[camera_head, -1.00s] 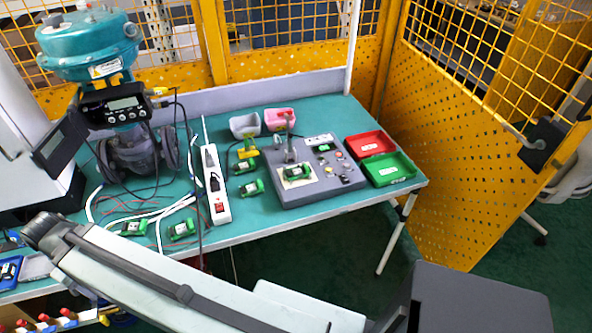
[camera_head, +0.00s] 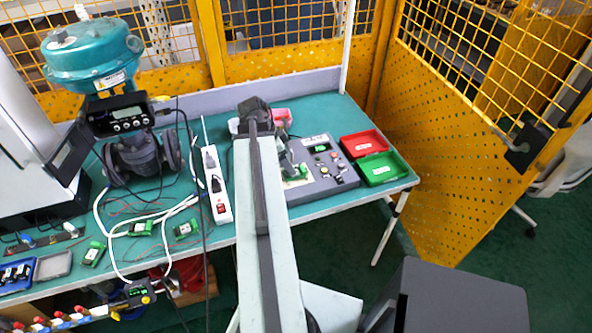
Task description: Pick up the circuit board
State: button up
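Several small green circuit boards lie on the teal table. One circuit board (camera_head: 186,228) is right of the cables, another (camera_head: 142,228) is left of it, and a third (camera_head: 94,253) is near the front left. A green board (camera_head: 296,178) sits on the grey test fixture (camera_head: 318,186), partly covered by my arm. My arm reaches across the table's middle, its far end above the area by the fixture's left side. My gripper's fingers cannot be made out, nor whether they hold anything. Boards seen earlier left of the fixture are hidden behind my arm.
A red bin (camera_head: 363,143) and a green bin (camera_head: 382,168) stand at the table's right. A white power strip (camera_head: 217,186) lies left of my arm. The teal valve actuator (camera_head: 92,55) stands at back left. Yellow mesh fencing (camera_head: 450,150) borders the right.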

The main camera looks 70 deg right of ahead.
jog(key=b+x, duration=0.2)
jog(key=x, duration=0.1)
jog(key=shift+w+b, duration=0.15)
jog(key=shift+b, duration=0.2)
jog(key=b+x, duration=0.4)
jog(key=x, duration=0.1)
jog(key=shift+w+d+f+b, duration=0.1)
jog(key=shift+w+d+b, duration=0.2)
jog(key=shift+b, duration=0.1)
jog(key=shift+s, duration=0.1)
jog(key=c, duration=1.6)
jog(key=shift+r+p, duration=0.3)
